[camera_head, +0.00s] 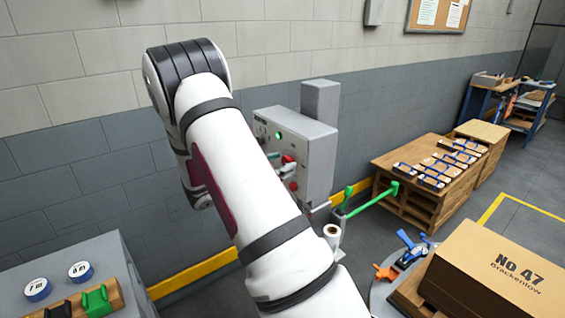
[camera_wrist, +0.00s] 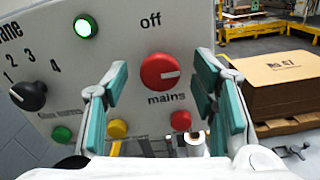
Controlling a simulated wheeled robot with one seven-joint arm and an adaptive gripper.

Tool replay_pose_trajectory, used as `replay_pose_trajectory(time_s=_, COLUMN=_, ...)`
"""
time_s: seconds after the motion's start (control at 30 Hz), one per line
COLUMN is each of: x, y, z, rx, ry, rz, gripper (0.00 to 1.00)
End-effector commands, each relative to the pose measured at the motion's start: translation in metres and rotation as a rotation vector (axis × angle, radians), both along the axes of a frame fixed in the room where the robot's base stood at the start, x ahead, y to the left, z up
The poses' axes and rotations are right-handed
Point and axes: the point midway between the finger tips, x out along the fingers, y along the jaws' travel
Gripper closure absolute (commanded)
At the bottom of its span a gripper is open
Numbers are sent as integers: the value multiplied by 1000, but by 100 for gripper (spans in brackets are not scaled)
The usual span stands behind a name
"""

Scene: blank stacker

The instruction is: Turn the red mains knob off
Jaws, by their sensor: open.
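The red mains knob (camera_wrist: 158,68) is round and sits on the light grey control panel (camera_wrist: 205,22), between the word "off" above and "mains" below. Its white pointer mark points right, away from "off". My gripper (camera_wrist: 162,78) is open, with one teal-padded finger to the left of the knob and one to the right. In the picture there is a gap on both sides, and I cannot tell how far the fingertips are from the panel. In the head view, the control panel (camera_head: 318,165) is partly hidden behind my arm.
A lit green lamp (camera_wrist: 86,26), a black selector knob (camera_wrist: 29,96), a yellow button (camera_wrist: 117,128), a green button (camera_wrist: 62,134) and a smaller red button (camera_wrist: 181,120) surround the knob. A cardboard box (camera_head: 500,275) stands at the right. Open floor lies beyond it.

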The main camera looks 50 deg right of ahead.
Motion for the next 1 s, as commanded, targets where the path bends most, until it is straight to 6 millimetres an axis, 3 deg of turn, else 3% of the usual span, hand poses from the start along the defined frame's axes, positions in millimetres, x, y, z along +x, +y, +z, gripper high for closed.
replay_pose_trajectory(time_s=0.37, x=-1, y=-4, z=0, rx=1, ry=1, rz=0, gripper=50)
replay_pose_trajectory(time_s=0.57, x=-1, y=-4, z=0, rx=1, ry=0, rz=0, gripper=95)
replay_pose_trajectory(time_s=1.0, x=0, y=-4, z=0, rx=16, ry=65, rz=1, gripper=95)
